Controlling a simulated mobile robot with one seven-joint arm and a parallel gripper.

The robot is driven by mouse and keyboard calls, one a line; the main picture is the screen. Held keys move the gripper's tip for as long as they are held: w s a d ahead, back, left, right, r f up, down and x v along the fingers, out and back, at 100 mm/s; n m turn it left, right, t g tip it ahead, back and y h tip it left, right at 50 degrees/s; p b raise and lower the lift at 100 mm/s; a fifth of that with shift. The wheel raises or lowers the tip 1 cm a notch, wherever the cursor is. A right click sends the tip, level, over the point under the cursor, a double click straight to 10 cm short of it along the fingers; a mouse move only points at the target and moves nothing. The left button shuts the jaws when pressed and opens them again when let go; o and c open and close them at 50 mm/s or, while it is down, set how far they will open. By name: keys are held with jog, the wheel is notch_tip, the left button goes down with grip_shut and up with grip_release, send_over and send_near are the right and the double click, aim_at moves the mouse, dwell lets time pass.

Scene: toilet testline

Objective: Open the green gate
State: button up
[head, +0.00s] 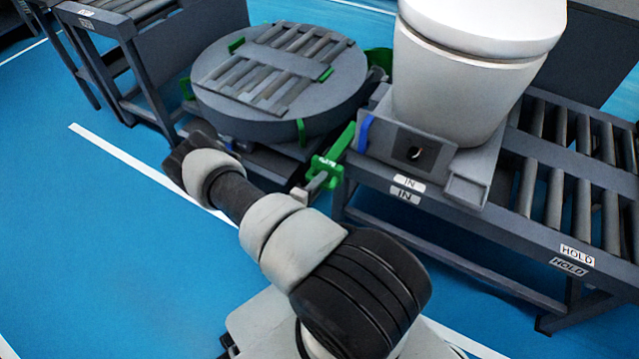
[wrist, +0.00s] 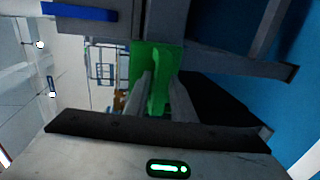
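The green gate (head: 340,150) is a slim green bar between the round turntable and the conveyor marked IN. A green block-like handle (head: 325,168) sits at its near end. My gripper (head: 313,184) is at this handle, partly hidden behind my arm in the head view. In the wrist view, the two grey fingers (wrist: 161,88) stand on either side of a green upright piece (wrist: 157,65) of the gate. A narrow space separates the fingertips, with the green piece in or just beyond it. I cannot tell whether they press on it.
A white toilet (head: 470,75) stands on a grey carrier on the IN conveyor (head: 400,215), just right of the gate. The round turntable (head: 225,95) with rollers is to the left. A blue piece (head: 366,133) is on the carrier's corner. Open blue floor (head: 90,240) lies at the left.

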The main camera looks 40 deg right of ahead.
grip_shut()
jog(key=f+p+v, duration=0.1)
jog(key=f+v, duration=0.2)
jog(key=v, duration=1.1)
jog(key=shift+s+a+p, duration=0.2)
jog(key=shift+a+p, duration=0.1)
jog(key=shift+a, duration=0.15)
grip_release()
jog(key=shift+a, duration=0.1)
